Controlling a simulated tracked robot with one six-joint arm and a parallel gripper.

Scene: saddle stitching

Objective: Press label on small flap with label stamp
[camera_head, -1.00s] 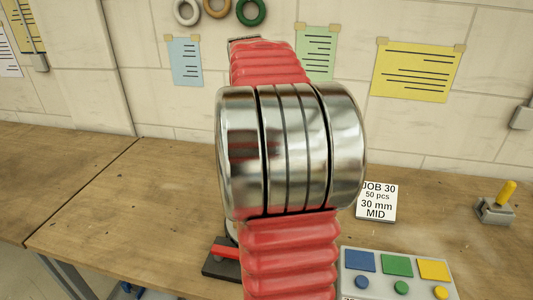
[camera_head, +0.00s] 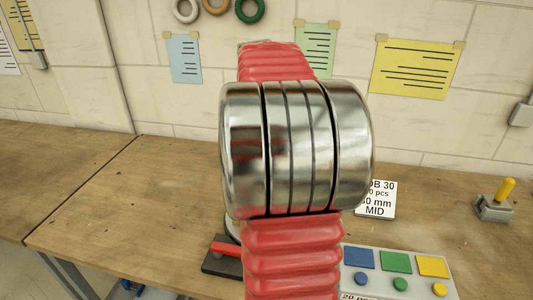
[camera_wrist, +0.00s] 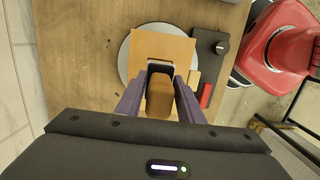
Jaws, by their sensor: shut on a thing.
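In the wrist view my gripper (camera_wrist: 160,98) is shut on a brown wooden-looking handle with a dark end, which I take to be the label stamp (camera_wrist: 159,98). The stamp is over a tan card (camera_wrist: 150,43) that lies on a round grey plate (camera_wrist: 125,60). A small tan piece (camera_wrist: 194,78) shows just right of the fingers; I cannot tell whether it is the small flap. No label can be made out, and I cannot tell whether the stamp touches the card. In the head view my arm hides the gripper and stamp.
A black device (camera_wrist: 209,50) with a red lever (camera_wrist: 206,95) stands right of the plate. In the head view, a panel with coloured squares (camera_head: 396,272), a job sign (camera_head: 377,199) and a yellow-handled tool (camera_head: 495,205) stand on the right. The bench's left part (camera_head: 120,200) is clear.

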